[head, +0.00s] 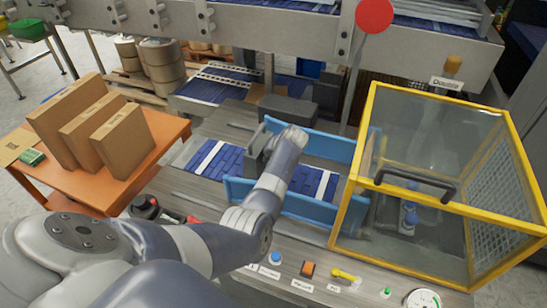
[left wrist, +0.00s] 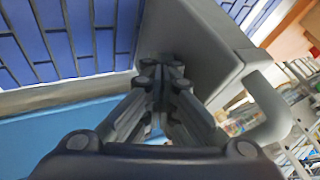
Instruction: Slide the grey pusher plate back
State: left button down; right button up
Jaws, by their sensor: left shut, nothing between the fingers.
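The grey pusher plate (head: 257,146) stands upright over the blue belt, between two blue side rails, at the middle of the head view. In the left wrist view the plate (left wrist: 195,45) fills the upper middle, with a grey handle-like bar (left wrist: 268,105) at its right. My left gripper (left wrist: 162,72) is shut and empty. Its fingertips point at the plate's face and look very close to it; I cannot tell whether they touch. In the head view my left wrist hides the fingers and part of the plate. My right gripper is not in view.
A yellow-framed clear guard (head: 372,180) with a black handle stands at right. Blue rails (head: 310,138) border the belt. Buttons, including an orange one (head: 308,268), line the front edge. Brown cartons (head: 120,140) stand on an orange table (head: 160,150) at left. A grey block sits behind the plate.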

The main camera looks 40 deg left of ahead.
pick_arm(q)
jog(key=s+a+b, duration=0.2)
jog(key=s+a, duration=0.1)
jog(key=a, duration=1.1)
jog(key=s+a+b, duration=0.3)
jog(key=a, duration=1.1)
jog(key=shift+s, duration=0.35)
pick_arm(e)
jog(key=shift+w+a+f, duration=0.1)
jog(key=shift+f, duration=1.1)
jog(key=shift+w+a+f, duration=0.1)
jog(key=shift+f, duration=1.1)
pick_arm(q)
jog(key=shift+d, duration=0.1)
